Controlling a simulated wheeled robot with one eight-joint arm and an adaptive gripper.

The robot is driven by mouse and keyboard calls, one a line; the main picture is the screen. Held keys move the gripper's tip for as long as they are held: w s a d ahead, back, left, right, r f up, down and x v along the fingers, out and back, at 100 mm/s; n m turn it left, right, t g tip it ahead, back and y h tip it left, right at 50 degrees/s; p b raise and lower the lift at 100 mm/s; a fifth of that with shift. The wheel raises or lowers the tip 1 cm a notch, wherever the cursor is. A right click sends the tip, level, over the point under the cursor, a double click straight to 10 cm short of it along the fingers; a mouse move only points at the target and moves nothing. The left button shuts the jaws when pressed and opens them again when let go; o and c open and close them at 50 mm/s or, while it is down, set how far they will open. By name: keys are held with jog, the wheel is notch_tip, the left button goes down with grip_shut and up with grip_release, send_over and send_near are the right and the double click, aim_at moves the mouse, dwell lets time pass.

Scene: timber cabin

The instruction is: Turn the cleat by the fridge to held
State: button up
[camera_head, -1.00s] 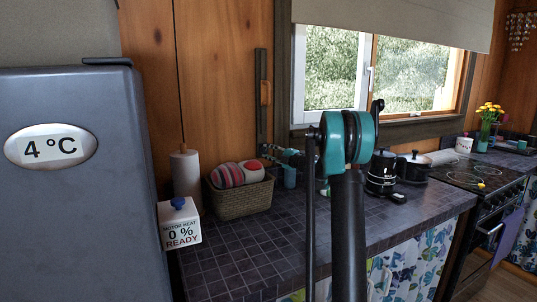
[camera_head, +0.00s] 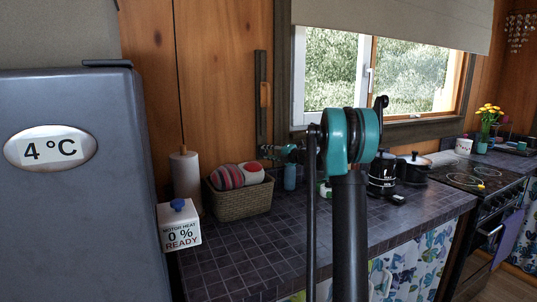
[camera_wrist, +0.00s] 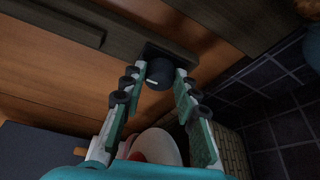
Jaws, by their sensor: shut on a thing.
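The cleat (camera_wrist: 160,76) shows in the wrist view as a dark, rounded knob with a short white mark on its face, on a dark mount against the wooden wall. My gripper (camera_wrist: 160,70) has its two fingers on either side of it and is shut on it. In the head view my gripper (camera_head: 286,150) is at the wall above the counter, right of the fridge (camera_head: 75,200). The cleat is too small and covered there to make out. Its setting cannot be read.
A woven basket (camera_head: 240,203) with round, coloured items stands on the tiled counter (camera_head: 245,260) below my gripper. A paper roll (camera_head: 186,178) and a white box marked READY (camera_head: 178,225) are near the fridge. A dark vertical rail (camera_head: 259,80) and the window (camera_head: 335,70) are close by.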

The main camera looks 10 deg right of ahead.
jog(key=o, duration=1.2)
jog(key=shift+c, duration=0.2)
jog(key=v, duration=1.2)
